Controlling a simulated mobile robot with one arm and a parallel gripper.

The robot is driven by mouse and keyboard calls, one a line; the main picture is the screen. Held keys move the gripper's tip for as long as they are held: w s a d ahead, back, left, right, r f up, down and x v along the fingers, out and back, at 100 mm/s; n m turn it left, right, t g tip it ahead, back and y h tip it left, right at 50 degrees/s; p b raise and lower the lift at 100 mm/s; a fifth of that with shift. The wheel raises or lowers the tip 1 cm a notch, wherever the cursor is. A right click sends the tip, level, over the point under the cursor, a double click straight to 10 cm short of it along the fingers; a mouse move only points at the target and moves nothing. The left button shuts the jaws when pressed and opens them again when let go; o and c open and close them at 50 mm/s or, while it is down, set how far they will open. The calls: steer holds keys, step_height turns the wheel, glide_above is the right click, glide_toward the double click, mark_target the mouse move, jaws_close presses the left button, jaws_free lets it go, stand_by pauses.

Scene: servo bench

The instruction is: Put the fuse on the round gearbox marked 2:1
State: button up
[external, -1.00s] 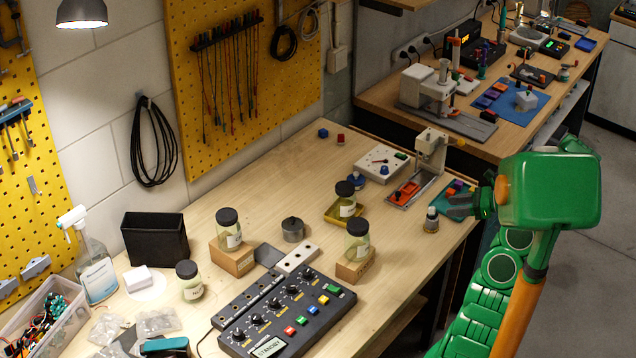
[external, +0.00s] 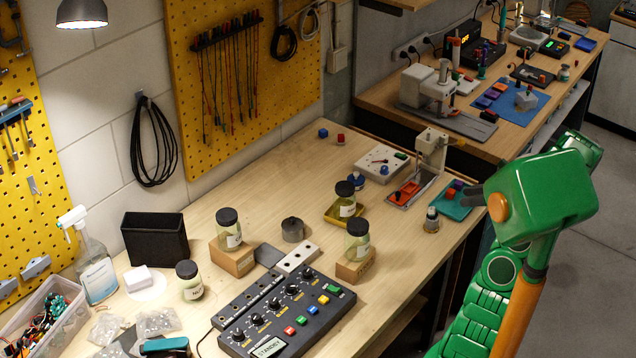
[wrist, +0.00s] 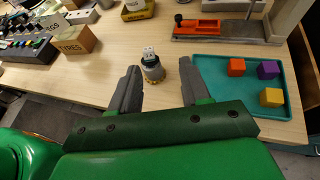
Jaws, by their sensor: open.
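A small upright cylinder (wrist: 152,70) with a grey body, brass-coloured base and white top stands on the bench. It shows in the external view (external: 431,220) too. I cannot tell whether it is the fuse. My gripper (wrist: 160,66) is open and empty in the wrist view. Its two fingers lie left and right of the cylinder, with visible gaps and no clear contact. A round grey metal piece (external: 292,229) stands mid-bench and may be a gearbox. No 2:1 mark is readable.
A teal tray (wrist: 212,103) with several coloured cubes lies right of the cylinder. An orange-and-grey fixture (wrist: 205,29) stands beyond it. A jar on a wooden block (external: 356,272) and the black control panel (external: 262,318) are to the left. Bare bench surrounds the cylinder.

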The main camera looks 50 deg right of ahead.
steer(key=w+d+r+m+g+h, duration=0.1)
steer(key=w+r+m+h, duration=0.3)
steer(key=w+m, duration=0.4)
steer(key=w+d+r+m+g+h, duration=0.1)
steer(key=w+r+m+h, duration=0.4)
steer(key=w, duration=0.4)
steer(key=w+a+r+m+g+h, duration=0.1)
steer(key=a+r+m+g, duration=0.1)
steer(key=a+m, duration=0.35)
steer(key=s+a+f+m+g+y, duration=0.1)
steer(key=s+a+m+g+y, duration=0.1)
steer(key=s+a+m, duration=0.5)
steer(key=s+a+f+m+g+y, duration=0.1)
steer(key=s+a+m+g, duration=0.4)
steer(key=s+a, duration=0.6)
steer(key=s+a+f+m+g+y, duration=0.2)
steer(key=s+a+m, duration=0.6)
steer(key=a, duration=1.3)
steer(key=shift+s+a+f+m+g+y, duration=0.25)
steer(key=shift+s+m+g, duration=0.2)
steer(key=shift+g, duration=0.25)
